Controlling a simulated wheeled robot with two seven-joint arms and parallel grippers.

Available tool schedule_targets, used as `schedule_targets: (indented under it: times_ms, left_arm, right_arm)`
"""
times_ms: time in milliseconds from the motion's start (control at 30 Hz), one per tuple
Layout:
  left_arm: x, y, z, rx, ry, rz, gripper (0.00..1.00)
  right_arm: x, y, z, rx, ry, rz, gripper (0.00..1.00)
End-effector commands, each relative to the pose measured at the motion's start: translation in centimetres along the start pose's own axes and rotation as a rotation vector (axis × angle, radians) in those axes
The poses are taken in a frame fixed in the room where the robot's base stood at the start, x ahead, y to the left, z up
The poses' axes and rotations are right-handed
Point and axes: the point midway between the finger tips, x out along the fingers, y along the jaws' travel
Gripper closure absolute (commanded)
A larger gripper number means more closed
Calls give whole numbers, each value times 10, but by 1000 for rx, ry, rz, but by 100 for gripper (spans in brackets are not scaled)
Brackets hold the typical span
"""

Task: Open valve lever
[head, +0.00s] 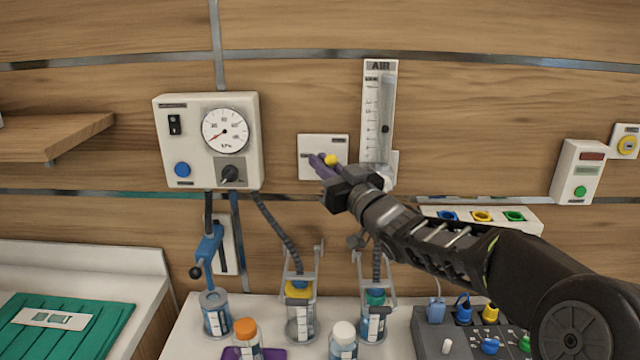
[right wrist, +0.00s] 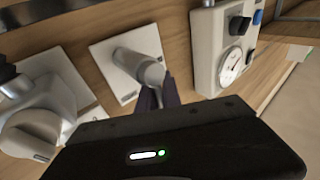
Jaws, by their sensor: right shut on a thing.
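The valve is on a white wall plate (head: 310,145), between the gauge box and the air flowmeter. My left gripper is not in view.
The gauge box (head: 168,140) is left of the plate. The AIR flowmeter (head: 375,115) stands close on the right; its knob (right wrist: 32,130) is near my gripper in the wrist view. Below, jars and bottles (head: 343,340) stand on a white counter.

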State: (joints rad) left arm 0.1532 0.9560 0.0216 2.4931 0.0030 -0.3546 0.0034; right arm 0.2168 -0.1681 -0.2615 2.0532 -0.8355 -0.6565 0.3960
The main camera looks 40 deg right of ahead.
Motion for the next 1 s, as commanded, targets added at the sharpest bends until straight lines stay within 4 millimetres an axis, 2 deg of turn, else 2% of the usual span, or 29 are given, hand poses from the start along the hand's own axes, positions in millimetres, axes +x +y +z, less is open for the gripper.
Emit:
schedule_targets:
  times_ms: [33,333,367,700,1000]
  left_arm:
    - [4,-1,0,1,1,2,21]
    - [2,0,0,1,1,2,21]
    - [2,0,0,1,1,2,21]
    - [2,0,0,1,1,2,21]
    - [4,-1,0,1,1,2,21]
  right_arm:
    - [0,0,-10,6,33,-1,100]
    - [1,1,-15,16,38,1,100]
    - [1,1,-15,16,38,1,89]
    - [0,1,-11,15,29,2,62]
    - [-1,2,-7,14,23,3,61]
